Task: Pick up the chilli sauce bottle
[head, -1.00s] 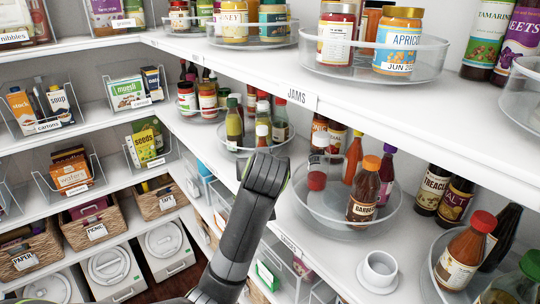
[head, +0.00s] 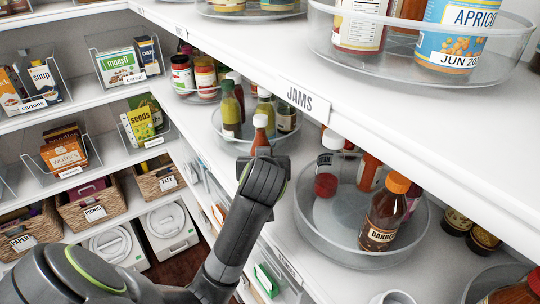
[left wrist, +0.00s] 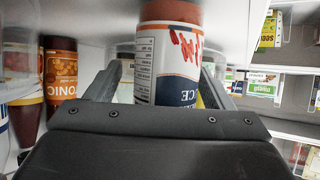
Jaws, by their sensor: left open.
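In the head view my left gripper (head: 263,157) is in front of a red bottle with a pale cap (head: 260,132), which fits the chilli sauce. Its lower part is hidden behind my arm. The label cannot be fully read. My right gripper is not in view.
The round clear tray (head: 222,125) holds several other bottles close by. A second tray (head: 345,250) to the right holds a barbecue sauce bottle (head: 385,212) and others. The white shelf marked JAMS (head: 300,98) overhangs both. In the wrist view a brown bottle (left wrist: 60,80) stands left.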

